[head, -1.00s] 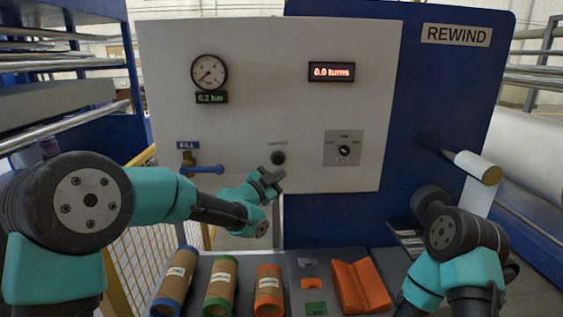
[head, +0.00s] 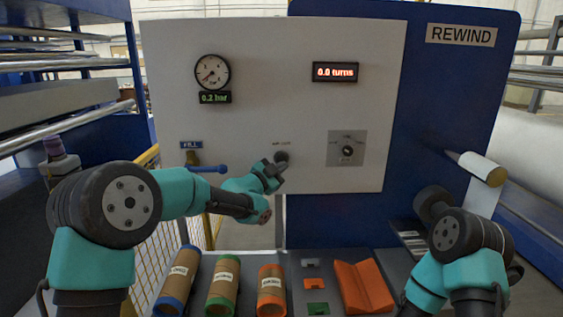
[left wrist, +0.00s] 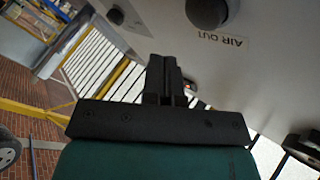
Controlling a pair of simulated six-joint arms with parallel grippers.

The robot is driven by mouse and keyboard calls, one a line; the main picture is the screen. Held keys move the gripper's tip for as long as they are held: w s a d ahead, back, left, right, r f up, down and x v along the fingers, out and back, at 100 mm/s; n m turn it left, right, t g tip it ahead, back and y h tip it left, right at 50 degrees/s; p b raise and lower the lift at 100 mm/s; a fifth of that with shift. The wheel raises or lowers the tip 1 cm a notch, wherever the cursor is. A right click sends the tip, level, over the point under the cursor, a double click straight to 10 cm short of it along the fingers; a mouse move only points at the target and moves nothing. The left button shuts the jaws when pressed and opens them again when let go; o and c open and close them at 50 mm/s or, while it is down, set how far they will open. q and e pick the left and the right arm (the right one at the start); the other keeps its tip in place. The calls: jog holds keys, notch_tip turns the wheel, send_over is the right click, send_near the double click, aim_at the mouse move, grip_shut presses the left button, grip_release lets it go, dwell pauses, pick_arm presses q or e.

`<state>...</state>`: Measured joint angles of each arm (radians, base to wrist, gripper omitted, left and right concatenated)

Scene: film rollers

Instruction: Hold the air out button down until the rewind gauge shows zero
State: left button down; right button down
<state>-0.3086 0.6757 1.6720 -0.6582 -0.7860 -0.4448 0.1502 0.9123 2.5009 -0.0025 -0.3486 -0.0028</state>
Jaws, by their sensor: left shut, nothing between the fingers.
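The air out button (head: 283,156) is a dark round knob on the pale panel. It also shows in the left wrist view (left wrist: 207,10) above its AIR OUT label. My left gripper (head: 278,168) is shut and empty, its tip overlapping the button's lower edge in the head view. In the left wrist view its closed fingers (left wrist: 164,62) appear below and left of the button; I cannot tell whether it is pressed. The round dial gauge (head: 212,71) has its needle low on the left, and its readout (head: 215,98) shows 0.2 bar. My right gripper is not visible.
A display (head: 335,72) reads 0.0 turns. A selector knob (head: 347,150) is right of the button, and a blue-handled fill valve (head: 207,168) is left. Cardboard cores (head: 223,285) and an orange cradle (head: 363,287) occupy the bench below. A REWIND sign (head: 461,35) is at upper right.

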aim_at(281, 159)
pick_arm(q)
jog(key=shift+w, duration=1.5)
dwell(0.9)
jog(key=shift+w+a, duration=0.1)
jog(key=shift+w, duration=0.3)
